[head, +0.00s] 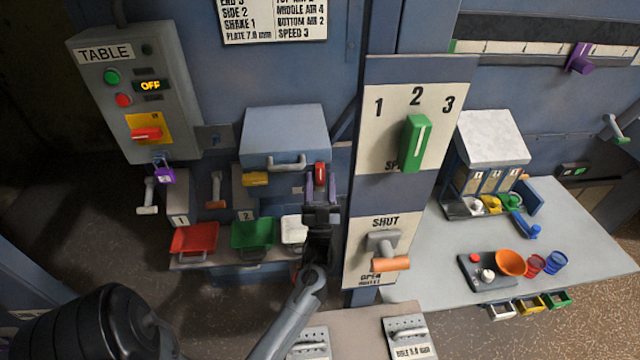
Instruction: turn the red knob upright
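A red knob (146,133) sits on a yellow plate on the grey TABLE control box, upper left; its grip lies nearly horizontal. A second, smaller red knob-like piece (320,174) with a pale mark stands upright beside the blue-grey box, at the centre. My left gripper (320,184) has its two purplish fingers apart, one on each side of this smaller red piece, with a narrow gap seeming to show on both sides. Whether the fingers touch it I cannot tell. The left gripper is far right of the TABLE box. My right gripper is not in view.
A purple padlock (163,174) hangs under the TABLE box. A panel with a green knob (415,143) and an orange-ended lever (388,262) stands right of my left gripper. Red (194,238) and green (252,234) trays lie below left. A grey table (440,240) is at right.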

